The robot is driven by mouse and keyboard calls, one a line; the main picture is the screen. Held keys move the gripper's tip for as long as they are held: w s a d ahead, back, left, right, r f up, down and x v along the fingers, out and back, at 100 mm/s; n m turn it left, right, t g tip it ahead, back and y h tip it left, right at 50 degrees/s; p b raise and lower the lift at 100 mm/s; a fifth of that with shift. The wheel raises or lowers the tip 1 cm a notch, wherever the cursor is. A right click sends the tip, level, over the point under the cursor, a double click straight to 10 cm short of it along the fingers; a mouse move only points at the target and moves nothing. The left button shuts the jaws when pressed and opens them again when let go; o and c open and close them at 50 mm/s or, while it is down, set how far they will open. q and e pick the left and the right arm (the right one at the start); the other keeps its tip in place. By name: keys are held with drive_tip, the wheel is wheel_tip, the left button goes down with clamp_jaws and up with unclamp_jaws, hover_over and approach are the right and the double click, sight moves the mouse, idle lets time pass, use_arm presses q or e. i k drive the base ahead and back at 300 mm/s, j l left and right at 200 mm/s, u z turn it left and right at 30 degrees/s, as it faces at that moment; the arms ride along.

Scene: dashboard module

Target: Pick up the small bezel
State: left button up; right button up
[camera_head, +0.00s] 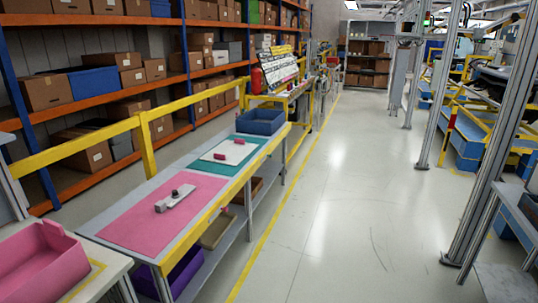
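A long narrow table runs away from me at the left, with a pink mat (135,222) at its near end and a teal mat (262,149) beyond. A slim light-grey part (172,202) with a dark raised knob lies on the pink mat. A white flat plate (238,151) lies on the teal mat, with a small dark-red piece (220,157) on it and another dark-red piece (240,141) at its far side. I cannot tell which of these is the small bezel. Neither of my grippers shows in this view.
A blue bin (260,122) stands at the table's far end. A pink open box (45,268) is at lower left. A yellow rail (100,150) runs behind the table, before shelves of cartons. The floor (330,200) right of the table is clear.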

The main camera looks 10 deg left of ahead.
sight(170, 201)
drive_tip(key=i+u, duration=0.15)
drive_tip(key=i, duration=0.3)
drive_tip(key=i+l+u, duration=0.2)
drive_tip(key=i, duration=0.25)
drive_tip(key=i+l+u, duration=0.15)
drive_tip(key=i, duration=0.35)
drive_tip(key=i+l+u, duration=0.2)
drive_tip(key=i, duration=0.2)
